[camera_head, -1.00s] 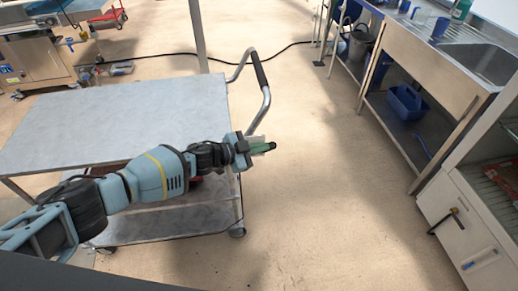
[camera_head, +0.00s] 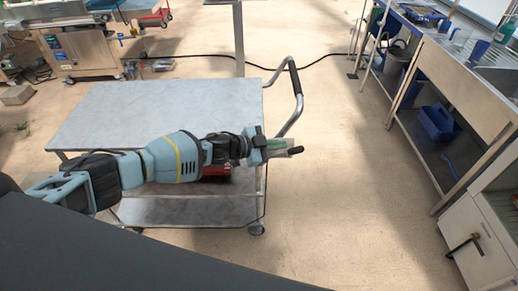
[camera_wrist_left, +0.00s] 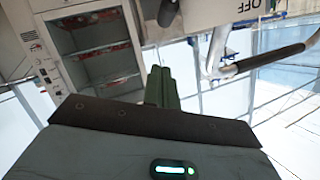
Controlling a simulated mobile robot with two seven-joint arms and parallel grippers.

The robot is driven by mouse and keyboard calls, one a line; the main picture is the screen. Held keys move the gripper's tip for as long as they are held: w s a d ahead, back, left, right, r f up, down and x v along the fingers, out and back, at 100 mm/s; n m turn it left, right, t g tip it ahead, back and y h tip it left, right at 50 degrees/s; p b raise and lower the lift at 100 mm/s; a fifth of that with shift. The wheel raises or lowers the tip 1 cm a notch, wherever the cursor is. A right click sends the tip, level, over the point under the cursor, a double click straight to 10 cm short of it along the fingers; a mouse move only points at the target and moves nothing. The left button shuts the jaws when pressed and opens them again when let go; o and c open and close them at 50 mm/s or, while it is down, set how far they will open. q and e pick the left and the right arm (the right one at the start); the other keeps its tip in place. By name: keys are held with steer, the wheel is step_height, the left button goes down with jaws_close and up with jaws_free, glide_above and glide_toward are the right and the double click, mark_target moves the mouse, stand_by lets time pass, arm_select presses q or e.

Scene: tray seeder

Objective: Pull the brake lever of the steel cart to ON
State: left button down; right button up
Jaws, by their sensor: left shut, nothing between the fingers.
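The steel cart (camera_head: 150,105) stands left of centre in the head view, with its bent push handle (camera_head: 297,85) at its right end. My left gripper (camera_head: 284,147) reaches across the cart's front to its right end, below the push handle. Its green fingers are shut and empty, and they also show in the left wrist view (camera_wrist_left: 161,86). My right gripper is out of view.
A red object (camera_head: 216,174) is partly hidden behind my left arm at the cart. A steel sink bench (camera_head: 455,75) with a blue basket (camera_head: 438,122) below is on the right. Open floor (camera_head: 340,180) lies between. A black cable (camera_head: 325,60) crosses behind the cart.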

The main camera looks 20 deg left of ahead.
arm_select(q)
steer(key=v, duration=0.6)
steer(key=shift+a, duration=0.15)
steer(key=shift+s+f, duration=0.1)
steer(key=s+d+f+n+t+y, duration=0.1)
steer(key=s+d+f+n+t, duration=0.15)
steer(key=s+d+f, duration=0.35)
steer(key=s+d+f+n+t, duration=0.15)
steer(key=s+d+n, duration=0.25)
steer(key=s, duration=0.4)
steer(key=s+a+f+n+g+y, duration=0.1)
steer(key=s+a+f+n+y, duration=0.2)
steer(key=s+a, duration=0.5)
steer(key=s+a+f+n+g+y, duration=0.2)
steer(key=s+a+f+n+y, duration=0.2)
steer(key=s, duration=0.9)
steer(key=a+f+y, duration=0.2)
steer(key=a+f, duration=0.1)
steer(key=f, duration=0.1)
steer(key=shift+a+f, duration=0.2)
steer(key=shift+a, duration=0.2)
steer(key=shift+s+a+n, duration=0.1)
steer(key=shift+n, duration=0.15)
